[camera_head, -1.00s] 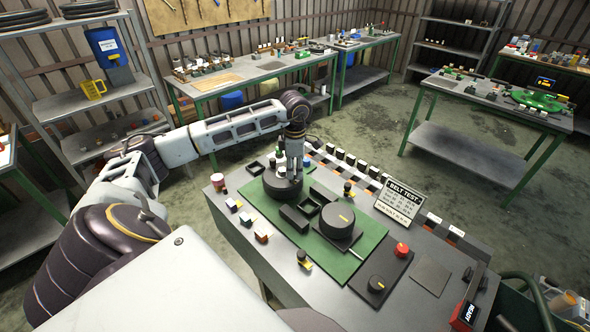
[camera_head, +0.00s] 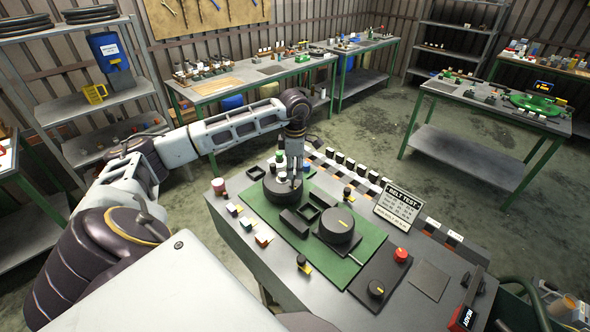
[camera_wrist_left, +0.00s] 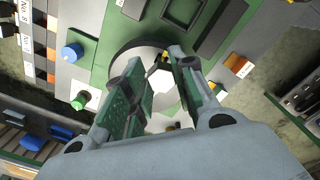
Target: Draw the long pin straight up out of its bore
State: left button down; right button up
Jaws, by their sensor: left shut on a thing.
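My left gripper (camera_head: 294,181) points straight down over the round black housing (camera_head: 276,200) at the far left of the green mat. It also shows in the left wrist view (camera_wrist_left: 168,62), with its two fingers over the housing's pale round top (camera_wrist_left: 160,97). It is shut on a thin piece that I take for the long pin. A small dark bit with yellow (camera_wrist_left: 161,62) shows at the fingertips. The fingers hide most of the pin, and I cannot tell how much of it sits in the bore. My right gripper is not in view.
A red button (camera_head: 400,255) and a BELT TEST sign (camera_head: 398,204) stand to the right. Small coloured blocks (camera_head: 247,224) lie at the left edge.

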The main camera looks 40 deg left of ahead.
pick_arm(q)
jog(key=shift+r+p, duration=0.75)
jog(key=shift+r, duration=1.85)
